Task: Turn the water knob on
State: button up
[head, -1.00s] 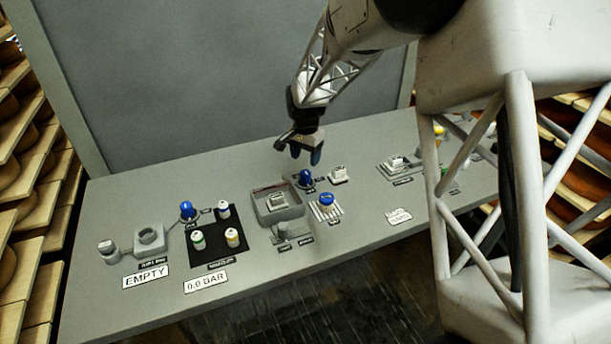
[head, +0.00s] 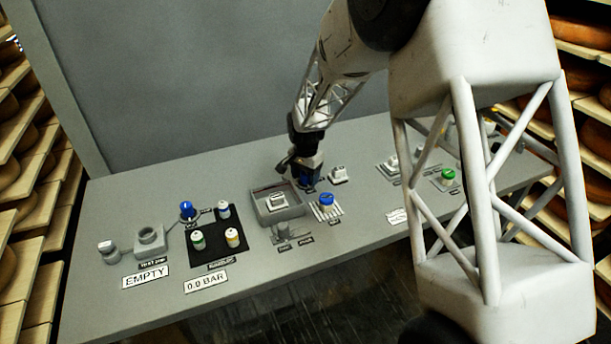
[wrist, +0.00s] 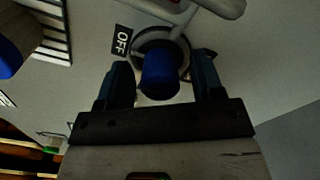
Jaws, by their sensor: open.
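A blue knob (wrist: 160,75) on a round base sits between the two fingers of my gripper (wrist: 163,80) in the wrist view. A black label reading OFF (wrist: 122,40) lies beside its base. The fingers are open, one on each side of the knob, with a small gap visible. In the head view my gripper (head: 307,180) is low over the panel, behind the grey basin (head: 275,213), and mostly hides this knob. Which blue knob is the water knob cannot be read from the labels.
Another blue knob (head: 327,199) stands on a striped plate just in front. A third blue knob (head: 187,210) is at the left, near a black mat (head: 207,243) with small jars. EMPTY (head: 146,277) and 0.0 BAR (head: 206,282) signs are in front.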

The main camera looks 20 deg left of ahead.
jog(key=c, duration=0.9)
